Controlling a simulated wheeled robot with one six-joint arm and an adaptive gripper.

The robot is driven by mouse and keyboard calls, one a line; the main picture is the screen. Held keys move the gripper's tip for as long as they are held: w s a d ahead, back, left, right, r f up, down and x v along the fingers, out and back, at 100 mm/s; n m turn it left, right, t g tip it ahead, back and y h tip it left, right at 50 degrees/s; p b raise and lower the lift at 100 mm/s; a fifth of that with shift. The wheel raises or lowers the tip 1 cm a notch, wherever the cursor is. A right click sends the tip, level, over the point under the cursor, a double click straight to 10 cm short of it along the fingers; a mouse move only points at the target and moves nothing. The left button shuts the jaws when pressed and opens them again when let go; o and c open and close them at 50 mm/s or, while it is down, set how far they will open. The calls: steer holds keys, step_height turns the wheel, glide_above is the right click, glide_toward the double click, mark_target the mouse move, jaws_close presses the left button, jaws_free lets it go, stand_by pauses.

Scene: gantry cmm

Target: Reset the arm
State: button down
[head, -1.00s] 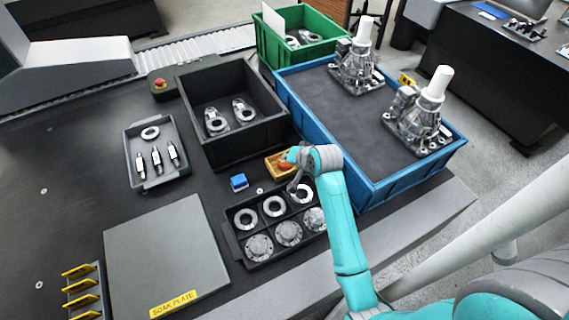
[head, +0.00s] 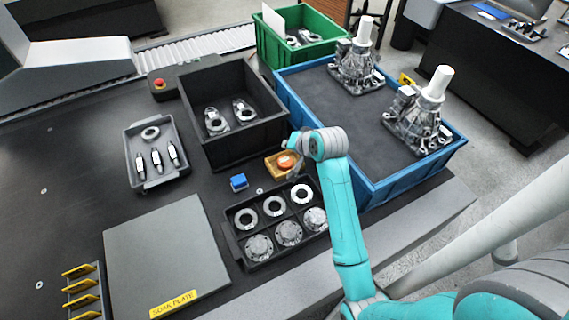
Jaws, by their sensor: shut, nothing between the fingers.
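My teal arm reaches up from the lower right over the dark table. Its wrist is bent above the gap between the black bin and the blue tote. My gripper (head: 294,171) is small and partly covered by the wrist. It is shut and empty, beside a small yellow tray (head: 272,168) that has an orange round piece (head: 287,161) in it. Whether it touches the tray cannot be told.
Below it is a black sectioned tray (head: 233,236) of rings and flanged parts. Around stand a black bin (head: 245,147), blue tote (head: 395,190) with tall castings, blue block (head: 239,182), grey tray (head: 157,185) and soak plate (head: 165,250). Open table lies left.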

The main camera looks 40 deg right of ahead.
mark_target(296, 230)
stand_by(0.3)
